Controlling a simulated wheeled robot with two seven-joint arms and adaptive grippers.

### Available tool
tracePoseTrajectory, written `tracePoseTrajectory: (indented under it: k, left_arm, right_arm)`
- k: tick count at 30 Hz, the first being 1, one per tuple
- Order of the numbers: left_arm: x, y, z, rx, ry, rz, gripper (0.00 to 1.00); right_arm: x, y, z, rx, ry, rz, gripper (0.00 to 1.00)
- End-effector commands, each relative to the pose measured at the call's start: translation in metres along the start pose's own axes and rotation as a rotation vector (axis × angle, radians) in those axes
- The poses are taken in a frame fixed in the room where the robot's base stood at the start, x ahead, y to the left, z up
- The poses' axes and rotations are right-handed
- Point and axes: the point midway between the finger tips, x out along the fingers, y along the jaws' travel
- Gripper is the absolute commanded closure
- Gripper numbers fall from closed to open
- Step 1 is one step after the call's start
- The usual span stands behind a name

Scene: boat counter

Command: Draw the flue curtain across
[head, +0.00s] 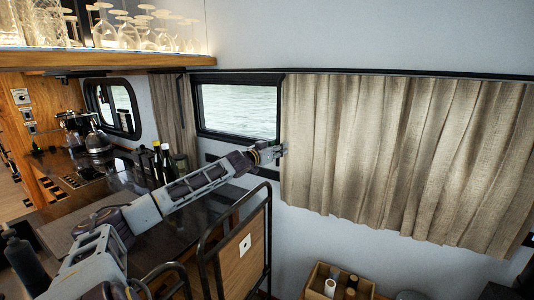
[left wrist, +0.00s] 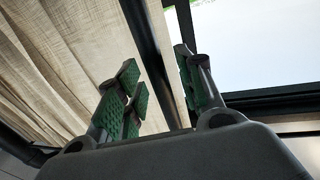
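The beige pleated curtain (head: 400,150) hangs from a dark rail (head: 360,72) and covers the wall on the right. Its left edge lies beside the right end of the window (head: 238,110), whose glass is bare and shows water. My left gripper (head: 280,150) is at that left edge, about mid-height; contact cannot be told. In the left wrist view its two green-padded fingers (left wrist: 160,92) stand apart, with a gap between them. The curtain (left wrist: 60,60) shows on the left there, and the window (left wrist: 250,45) on the right. My right gripper is not in view.
A second curtain (head: 173,115) hangs left of the window. Bottles (head: 160,162) stand on the dark counter (head: 130,185) behind my left arm. A shelf of glasses (head: 120,60) overhangs at upper left. A metal-framed wooden panel (head: 240,255) and a wooden box (head: 340,282) are below.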

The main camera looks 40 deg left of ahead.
Motion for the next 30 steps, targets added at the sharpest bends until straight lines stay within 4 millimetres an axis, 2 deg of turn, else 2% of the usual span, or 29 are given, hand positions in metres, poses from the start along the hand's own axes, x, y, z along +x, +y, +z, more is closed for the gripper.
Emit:
tracePoseTrajectory:
  k: [30]
  left_arm:
    - [-0.024, 0.0, 0.001, 0.0, -0.002, 0.0, 0.63]
  right_arm:
    - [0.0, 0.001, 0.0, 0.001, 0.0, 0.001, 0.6]
